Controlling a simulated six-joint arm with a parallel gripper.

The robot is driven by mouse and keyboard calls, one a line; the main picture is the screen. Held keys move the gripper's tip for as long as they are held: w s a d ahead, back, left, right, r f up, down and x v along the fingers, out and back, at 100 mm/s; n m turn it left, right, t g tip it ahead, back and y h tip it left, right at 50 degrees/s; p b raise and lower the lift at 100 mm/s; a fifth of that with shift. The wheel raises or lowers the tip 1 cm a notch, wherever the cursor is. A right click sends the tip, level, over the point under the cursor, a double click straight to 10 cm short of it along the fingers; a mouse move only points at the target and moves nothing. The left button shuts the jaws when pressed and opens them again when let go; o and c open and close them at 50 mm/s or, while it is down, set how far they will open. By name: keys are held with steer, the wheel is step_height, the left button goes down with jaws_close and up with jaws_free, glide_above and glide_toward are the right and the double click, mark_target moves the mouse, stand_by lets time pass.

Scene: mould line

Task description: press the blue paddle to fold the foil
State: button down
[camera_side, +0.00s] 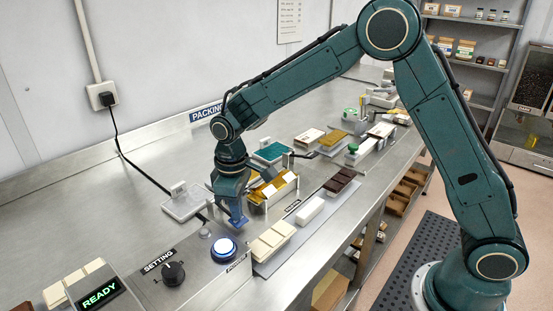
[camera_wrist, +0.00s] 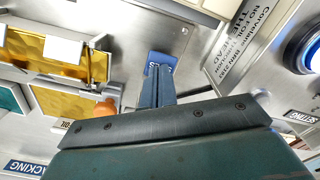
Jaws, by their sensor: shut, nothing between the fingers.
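My gripper (camera_side: 235,212) points down with its fingers together and empty, just left of the foil folder. The blue paddle (camera_wrist: 160,60) shows in the wrist view with white lettering, partly hidden behind my fingertips (camera_wrist: 158,78). In the side view a blue patch (camera_side: 239,221) shows right under the fingertips. I cannot tell whether the fingers touch the paddle. The gold foil (camera_side: 268,189) sits in a light metal folder beside my gripper; it also shows at the left of the wrist view (camera_wrist: 75,52). My wrist hides part of it.
A control box at the front carries a glowing blue-white button (camera_side: 223,247), a black setting knob (camera_side: 173,273) and a READY display (camera_side: 100,294).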

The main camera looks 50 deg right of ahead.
step_height(320, 180, up, 9)
steer(key=shift+r, duration=0.2)
stand_by(1.7)
stand_by(0.4)
steer(key=s+d+r+m+t, duration=0.2)
steer(key=s+d+r, duration=0.25)
steer(key=s, duration=0.25)
steer(key=s+d+r+m+t, duration=0.1)
steer(key=s+d+r, duration=0.35)
steer(key=s, duration=0.25)
steer(key=s+d+f+m+t, duration=0.1)
steer(key=s+d+m+t, duration=0.1)
steer(key=s, duration=1.1)
steer(key=shift+s+d+m+t, duration=0.3)
steer(key=shift+s+d+m, duration=0.15)
steer(key=shift+d, duration=0.3)
